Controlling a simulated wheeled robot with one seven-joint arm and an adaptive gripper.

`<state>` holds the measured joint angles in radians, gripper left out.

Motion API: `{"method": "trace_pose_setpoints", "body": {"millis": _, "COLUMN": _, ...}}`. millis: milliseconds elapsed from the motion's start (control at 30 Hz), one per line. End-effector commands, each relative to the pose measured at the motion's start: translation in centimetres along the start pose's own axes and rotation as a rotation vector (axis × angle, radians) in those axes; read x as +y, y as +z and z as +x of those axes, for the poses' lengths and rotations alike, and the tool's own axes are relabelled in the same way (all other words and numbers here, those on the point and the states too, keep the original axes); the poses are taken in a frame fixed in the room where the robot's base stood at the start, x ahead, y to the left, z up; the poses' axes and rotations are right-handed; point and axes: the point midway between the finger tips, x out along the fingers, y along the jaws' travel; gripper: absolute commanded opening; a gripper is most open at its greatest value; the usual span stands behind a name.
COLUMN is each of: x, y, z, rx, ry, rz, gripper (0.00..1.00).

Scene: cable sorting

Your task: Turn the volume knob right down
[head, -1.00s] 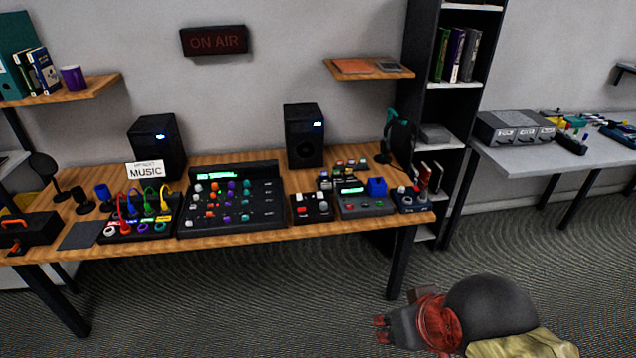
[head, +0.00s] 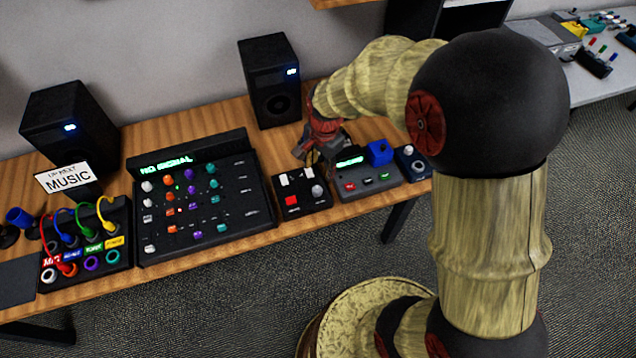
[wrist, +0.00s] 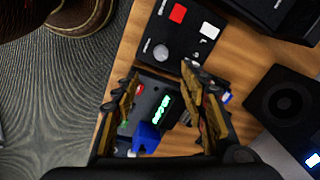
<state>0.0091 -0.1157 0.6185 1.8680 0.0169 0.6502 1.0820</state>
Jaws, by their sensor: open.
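A small black control box (head: 305,205) sits near the table's front edge, with a red button, white switches and a round grey knob (head: 317,191) at its right. In the wrist view, the knob (wrist: 161,53) lies just beyond and between my fingertips, apart from both. Its label is too small to read, so I cannot tell for sure that it is the volume knob. My gripper (head: 319,154) hangs above the table behind the box; in the wrist view, my gripper (wrist: 158,70) is open and empty. Another box with a knob (head: 419,165) stands farther right.
A device with a green display (head: 365,187) and a blue block (head: 380,152) stand right of the box. The mixer (head: 205,215) is on its left. A speaker (head: 270,80) stands behind. The table's front edge (head: 280,232) is close.

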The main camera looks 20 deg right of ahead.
Motion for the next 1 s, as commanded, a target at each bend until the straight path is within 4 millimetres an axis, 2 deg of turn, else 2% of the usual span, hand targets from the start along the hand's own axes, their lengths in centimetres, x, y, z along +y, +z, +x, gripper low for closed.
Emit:
{"method": "trace_pose_setpoints", "body": {"millis": 33, "x": -0.1, "y": -0.1, "z": 1.9, "rx": -0.013, "ry": 0.026, "rz": 0.058, "gripper": 0.43}}
{"method": "trace_pose_setpoints", "body": {"millis": 100, "x": -0.3, "y": -0.2, "z": 3.9, "rx": -0.020, "ry": 0.045, "rz": 0.131, "gripper": 0.43}}
{"method": "trace_pose_setpoints", "body": {"millis": 200, "x": -0.3, "y": -0.3, "z": 5.9, "rx": -0.026, "ry": 0.063, "rz": 0.199, "gripper": 0.43}}
{"method": "trace_pose_setpoints", "body": {"millis": 467, "x": -0.1, "y": -0.2, "z": 9.1, "rx": -0.029, "ry": 0.074, "rz": 0.237, "gripper": 0.43}}
{"method": "trace_pose_setpoints", "body": {"millis": 700, "x": 0.1, "y": -0.1, "z": 12.8, "rx": -0.028, "ry": 0.072, "rz": 0.235, "gripper": 0.43}}
{"method": "trace_pose_setpoints", "body": {"millis": 833, "x": 0.2, "y": 0.0, "z": 14.1, "rx": -0.028, "ry": 0.072, "rz": 0.235, "gripper": 0.43}}
{"method": "trace_pose_setpoints", "body": {"millis": 1000, "x": 0.2, "y": 0.0, "z": 14.8, "rx": -0.027, "ry": 0.071, "rz": 0.235, "gripper": 0.43}}
